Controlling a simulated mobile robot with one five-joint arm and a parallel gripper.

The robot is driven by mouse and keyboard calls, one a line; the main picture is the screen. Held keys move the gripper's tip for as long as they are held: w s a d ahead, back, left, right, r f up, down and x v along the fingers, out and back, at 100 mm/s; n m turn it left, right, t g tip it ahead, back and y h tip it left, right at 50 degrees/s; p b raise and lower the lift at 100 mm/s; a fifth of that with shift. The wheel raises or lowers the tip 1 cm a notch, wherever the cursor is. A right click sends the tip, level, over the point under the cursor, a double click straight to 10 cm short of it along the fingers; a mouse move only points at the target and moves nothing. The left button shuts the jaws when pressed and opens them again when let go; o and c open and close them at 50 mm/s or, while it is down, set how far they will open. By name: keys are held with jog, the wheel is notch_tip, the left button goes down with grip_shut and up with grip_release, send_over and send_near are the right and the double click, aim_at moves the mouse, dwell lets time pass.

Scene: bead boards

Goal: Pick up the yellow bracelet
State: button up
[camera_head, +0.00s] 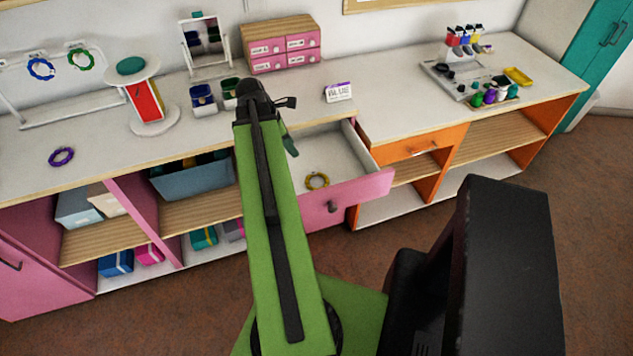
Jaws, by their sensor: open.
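The yellow bracelet (317,180) lies flat on the floor of the open pink drawer (375,188), near its front. My green arm reaches up across the picture, just left of the bracelet. My gripper (290,146) is mostly hidden behind the arm. Only a dark green piece, which seems to be a jaw, shows at the arm's right edge, over the drawer and up-left of the bracelet. It is apart from the bracelet and is open. Nothing shows held in it.
A purple bracelet (61,156) lies on the counter at left. Blue (41,69) and green (80,57) bracelets hang on a white rack. A small sign (338,92) stands behind the drawer. The counter's middle right is clear.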

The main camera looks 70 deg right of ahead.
jog(key=b, duration=1.1)
send_over(314, 173)
jog(key=w+a, duration=0.2)
jog(key=w, duration=0.1)
notch_tip(314, 173, down, 11)
jog(key=shift+s+a+f, duration=0.1)
jog(key=shift+s+f, duration=0.05)
jog(key=shift+s, duration=0.1)
jog(key=b+x, duration=0.4)
jog(key=x, duration=0.1)
jog(key=shift+s+d, duration=0.15)
jog(key=shift+d, duration=0.15)
grip_shut()
